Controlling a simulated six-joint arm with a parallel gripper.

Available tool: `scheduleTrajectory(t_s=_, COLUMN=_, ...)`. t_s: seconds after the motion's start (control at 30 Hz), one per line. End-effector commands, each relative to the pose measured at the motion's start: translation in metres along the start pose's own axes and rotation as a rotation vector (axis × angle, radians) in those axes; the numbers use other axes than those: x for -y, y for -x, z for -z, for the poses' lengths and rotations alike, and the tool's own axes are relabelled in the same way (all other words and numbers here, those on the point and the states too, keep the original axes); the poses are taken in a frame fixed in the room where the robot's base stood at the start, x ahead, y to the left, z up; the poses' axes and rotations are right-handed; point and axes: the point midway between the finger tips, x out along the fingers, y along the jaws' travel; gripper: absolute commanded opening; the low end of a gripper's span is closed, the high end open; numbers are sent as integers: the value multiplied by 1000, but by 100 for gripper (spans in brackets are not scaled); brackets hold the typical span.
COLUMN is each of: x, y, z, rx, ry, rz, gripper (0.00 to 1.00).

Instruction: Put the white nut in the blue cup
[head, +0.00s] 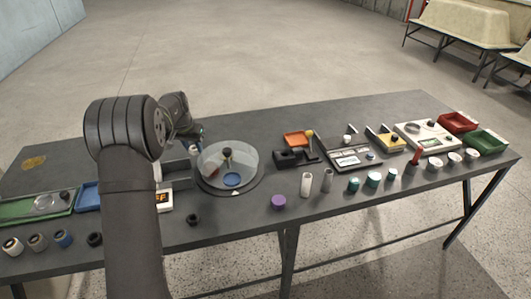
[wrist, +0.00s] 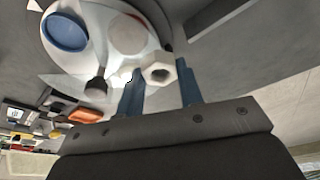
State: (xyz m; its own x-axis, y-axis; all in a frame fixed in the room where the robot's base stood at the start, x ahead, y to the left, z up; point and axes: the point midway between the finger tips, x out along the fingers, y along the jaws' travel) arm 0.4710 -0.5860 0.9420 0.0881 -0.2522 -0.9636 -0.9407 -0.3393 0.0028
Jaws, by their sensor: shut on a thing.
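The white nut (wrist: 159,70) is held between the blue fingertips of my gripper (wrist: 160,82) in the wrist view. In the head view my gripper (head: 196,142) is partly hidden by my arm, above the left back side of a clear round dish. The blue cup appears to be the shallow round blue piece (head: 232,180) inside that dish, near its front. It also shows in the wrist view (wrist: 66,32), at the upper left, apart from the nut. A dark knob-like piece (wrist: 96,86) stands near the nut.
The clear dish (head: 252,172) has a raised wall and also holds a pale disc (wrist: 128,34). Several small cups and cylinders line the front; a purple one (head: 279,202) is nearest the dish.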

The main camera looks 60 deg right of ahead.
Motion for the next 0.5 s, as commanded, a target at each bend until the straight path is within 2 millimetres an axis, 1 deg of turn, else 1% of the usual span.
scheduleTrajectory(t_s=0.03, x=-27, y=-1, z=15, rx=-2, ry=-45, rz=-12, gripper=12)
scheduleTrajectory(t_s=0.1, x=-56, y=-2, z=30, rx=-2, ry=-95, rz=-26, gripper=12)
scheduleTrajectory(t_s=0.17, x=-80, y=-1, z=40, rx=-1, ry=-135, rz=-38, gripper=12)
scheduleTrajectory(t_s=0.2, x=-97, y=-3, z=46, rx=0, ry=-160, rz=-45, gripper=12)
scheduleTrajectory(t_s=0.27, x=-121, y=-6, z=53, rx=0, ry=-192, rz=-54, gripper=12)
scheduleTrajectory(t_s=0.3, x=-137, y=-7, z=57, rx=1, ry=-214, rz=-60, gripper=12)
scheduleTrajectory(t_s=0.37, x=-162, y=-9, z=63, rx=1, ry=-247, rz=-70, gripper=12)
scheduleTrajectory(t_s=0.4, x=-179, y=-11, z=66, rx=1, ry=-270, rz=-76, gripper=12)
scheduleTrajectory(t_s=0.47, x=-205, y=-12, z=71, rx=0, ry=-305, rz=-86, gripper=12)
scheduleTrajectory(t_s=0.5, x=-223, y=-14, z=74, rx=0, ry=-328, rz=-92, gripper=12)
